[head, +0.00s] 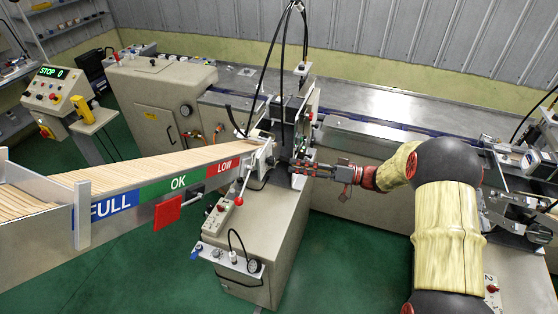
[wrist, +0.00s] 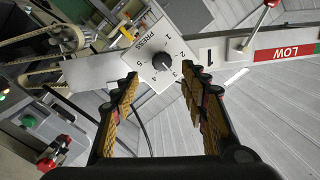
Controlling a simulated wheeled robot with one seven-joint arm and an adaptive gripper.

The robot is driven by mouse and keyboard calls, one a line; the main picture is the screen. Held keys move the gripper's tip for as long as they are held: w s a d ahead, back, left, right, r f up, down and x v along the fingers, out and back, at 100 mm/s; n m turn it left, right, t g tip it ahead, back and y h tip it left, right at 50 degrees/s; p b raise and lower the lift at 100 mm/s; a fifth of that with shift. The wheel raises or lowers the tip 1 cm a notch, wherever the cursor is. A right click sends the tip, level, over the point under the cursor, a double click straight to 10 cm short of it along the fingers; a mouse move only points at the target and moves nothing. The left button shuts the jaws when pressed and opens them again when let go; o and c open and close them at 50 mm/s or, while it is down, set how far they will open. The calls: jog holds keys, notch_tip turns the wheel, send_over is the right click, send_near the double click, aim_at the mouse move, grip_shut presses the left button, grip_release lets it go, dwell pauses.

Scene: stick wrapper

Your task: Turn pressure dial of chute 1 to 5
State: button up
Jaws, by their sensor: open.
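The pressure dial is a small black knob (wrist: 162,62) on a white plate marked PRESS with numbers 1 to 5 around it. The number its pointer faces is too small to tell. A label reading 1 (wrist: 209,54) sits to the right of the plate. My gripper (wrist: 161,73) is open, its padded fingers on either side of the knob in the wrist view; whether they touch it I cannot tell. In the head view my gripper (head: 298,168) reaches left to the low end of the chute (head: 150,172), and the dial is hidden there.
The chute full of wooden sticks bears FULL, OK and LOW labels, with a red flag (head: 167,212) below. A red-knobbed lever (head: 239,201) stands near my gripper. A grey cabinet (head: 255,235) is below. Black cables (head: 285,50) hang above. Green floor is clear in front.

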aim_at(270, 161)
jog(key=x, duration=0.7)
jog(key=shift+s+a, duration=0.1)
jog(key=shift+c, duration=0.5)
grip_shut()
